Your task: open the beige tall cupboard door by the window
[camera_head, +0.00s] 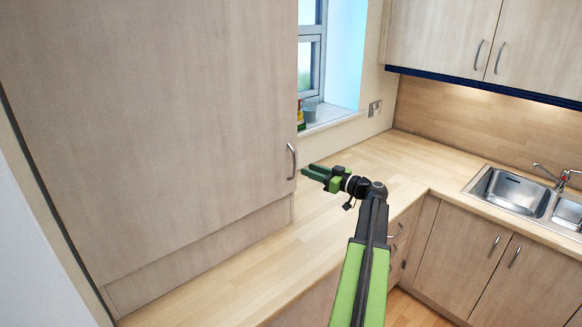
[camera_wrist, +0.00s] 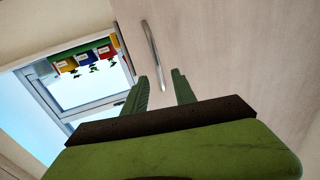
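The beige tall cupboard door (camera_head: 160,110) fills the left of the head view and is closed. Its curved metal handle (camera_head: 292,161) is near its right edge, beside the window. My gripper (camera_head: 308,178) is just right of and slightly below the handle in the head view, with its green fingers pointing left. In the wrist view the handle (camera_wrist: 153,55) lies ahead of my gripper (camera_wrist: 162,82).
A wooden worktop (camera_head: 380,165) runs below my gripper, with a sink (camera_head: 515,190) at the right. Wall cupboards (camera_head: 440,35) hang at the back.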

